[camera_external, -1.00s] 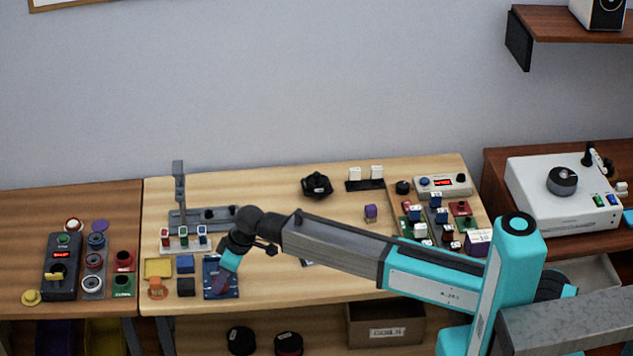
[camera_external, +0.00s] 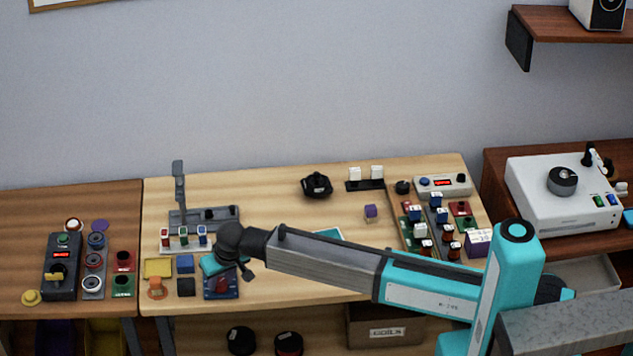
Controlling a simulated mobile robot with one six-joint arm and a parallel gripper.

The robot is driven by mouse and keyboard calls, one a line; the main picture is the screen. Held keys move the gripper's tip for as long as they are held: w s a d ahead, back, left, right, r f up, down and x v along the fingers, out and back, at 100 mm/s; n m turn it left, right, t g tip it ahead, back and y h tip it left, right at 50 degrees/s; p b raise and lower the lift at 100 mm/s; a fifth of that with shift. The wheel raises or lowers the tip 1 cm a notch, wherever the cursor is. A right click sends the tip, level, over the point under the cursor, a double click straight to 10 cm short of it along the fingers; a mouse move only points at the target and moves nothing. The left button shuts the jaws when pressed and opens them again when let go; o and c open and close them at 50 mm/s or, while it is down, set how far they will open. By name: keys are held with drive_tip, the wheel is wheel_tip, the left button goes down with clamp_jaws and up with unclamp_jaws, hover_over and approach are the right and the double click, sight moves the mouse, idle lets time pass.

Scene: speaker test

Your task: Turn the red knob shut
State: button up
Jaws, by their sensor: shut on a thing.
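The dark red knob (camera_external: 222,284) sits on a small blue panel (camera_external: 232,294) near the front left edge of the light wooden table. The knob's exact turn angle is too small to read.
A grey stand (camera_external: 180,190) with small coloured parts rises behind. Circuit boards (camera_external: 440,215) crowd the right.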

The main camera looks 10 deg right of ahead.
drive_tip(key=shift+a+m+h, duration=0.1)
drive_tip(key=shift+m+h, duration=0.3)
drive_tip(key=shift+m, duration=0.6)
drive_tip(key=o, duration=0.8)
drive_tip(key=shift+r, duration=0.1)
drive_tip(key=b+v, duration=0.2)
drive_tip(key=v, duration=1.1)
drive_tip(key=shift+s+r, duration=0.25)
drive_tip(key=shift+f, duration=0.1)
